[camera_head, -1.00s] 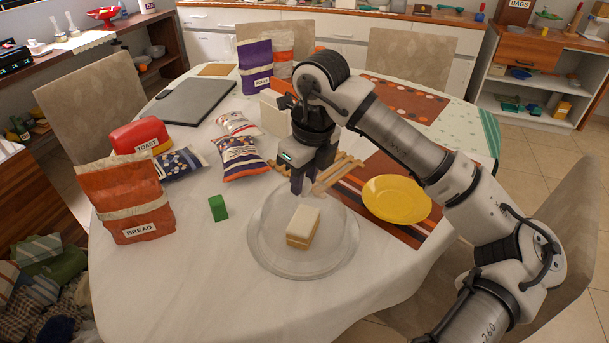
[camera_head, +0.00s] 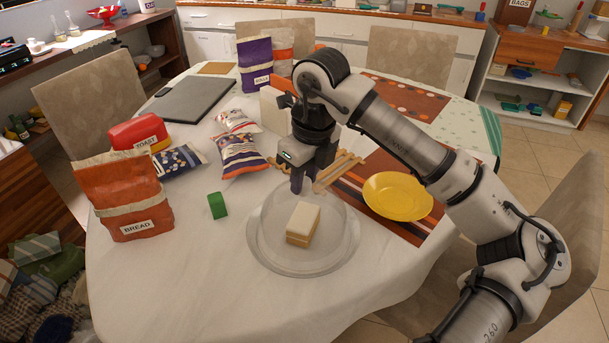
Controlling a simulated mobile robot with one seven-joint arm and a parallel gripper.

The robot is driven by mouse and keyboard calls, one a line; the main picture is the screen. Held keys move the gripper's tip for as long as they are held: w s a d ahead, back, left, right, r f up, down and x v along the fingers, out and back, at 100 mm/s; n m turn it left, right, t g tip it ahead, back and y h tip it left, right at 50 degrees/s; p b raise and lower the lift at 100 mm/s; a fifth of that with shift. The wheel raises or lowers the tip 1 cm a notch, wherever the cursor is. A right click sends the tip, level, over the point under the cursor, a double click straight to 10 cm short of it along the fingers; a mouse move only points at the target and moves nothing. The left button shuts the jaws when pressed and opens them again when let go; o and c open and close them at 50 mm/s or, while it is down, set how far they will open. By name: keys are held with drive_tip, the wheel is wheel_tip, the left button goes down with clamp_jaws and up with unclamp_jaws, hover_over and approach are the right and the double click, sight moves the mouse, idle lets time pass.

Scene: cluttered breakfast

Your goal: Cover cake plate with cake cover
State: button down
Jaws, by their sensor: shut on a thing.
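The clear cake plate (camera_head: 268,262) lies on the white tablecloth near the table's front. A pale, layered block of cake (camera_head: 303,225) sits on it. A clear, dome-like cake cover (camera_head: 331,208) shows faintly around and above the cake, over the plate. My gripper (camera_head: 302,187) points down at the plate's far side and is shut on the cover's upper part. The cover's edges blend with the plate, so I cannot tell whether its rim touches the plate.
A yellow plate (camera_head: 397,196) lies close on the right, with a wooden rack (camera_head: 340,170) behind. A green block (camera_head: 217,206) and the bread bag (camera_head: 124,197) stand left. Chips bags (camera_head: 239,154) lie behind. The tablecloth in front of the cake plate is clear.

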drive_tip(key=shift+f+b, duration=0.85)
drive_tip(key=shift+b, duration=0.05)
drive_tip(key=c, duration=1)
unclamp_jaws()
drive_tip(key=shift+c, duration=0.2)
drive_tip(key=shift+r+p, duration=1.4)
drive_tip(key=shift+r, duration=1.6)
drive_tip(key=shift+s+f, duration=0.1)
drive_tip(key=shift+s, duration=0.05)
